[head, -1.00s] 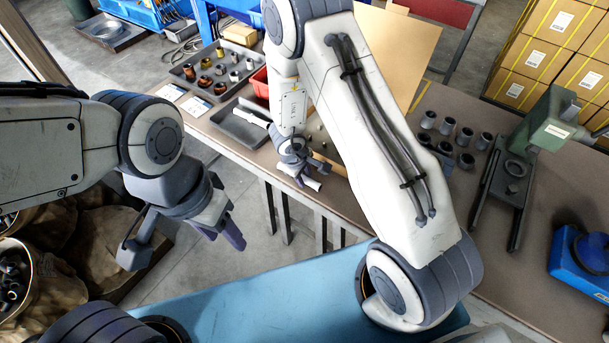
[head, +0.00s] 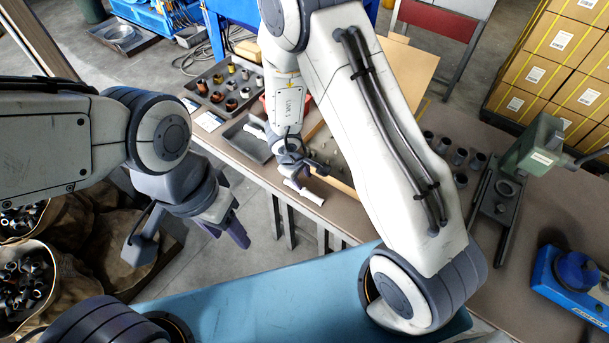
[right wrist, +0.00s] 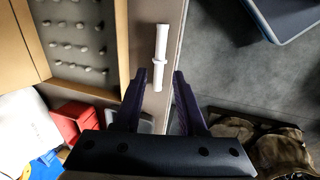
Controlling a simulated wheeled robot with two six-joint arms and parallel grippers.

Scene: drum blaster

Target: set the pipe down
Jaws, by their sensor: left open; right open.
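A white pipe (head: 304,192) with a collar lies at the near edge of the brown workbench (head: 345,212). In the right wrist view the white pipe (right wrist: 161,45) lies lengthwise beside the table edge, its near end between the fingertips. My right gripper (head: 293,170) is open just above and behind it; its spread fingers also show in the right wrist view (right wrist: 159,84), with gaps to the pipe on both sides. My left gripper (head: 228,232) is open and empty, away from the bench at the left.
A board with several pegs (right wrist: 80,45) lies beside the pipe. A dark tray (head: 240,140) holds another white piece. A tray of fittings (head: 222,88), several dark cylinders (head: 460,157) and a green press (head: 535,145) stand on the bench. Floor lies beyond its near edge.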

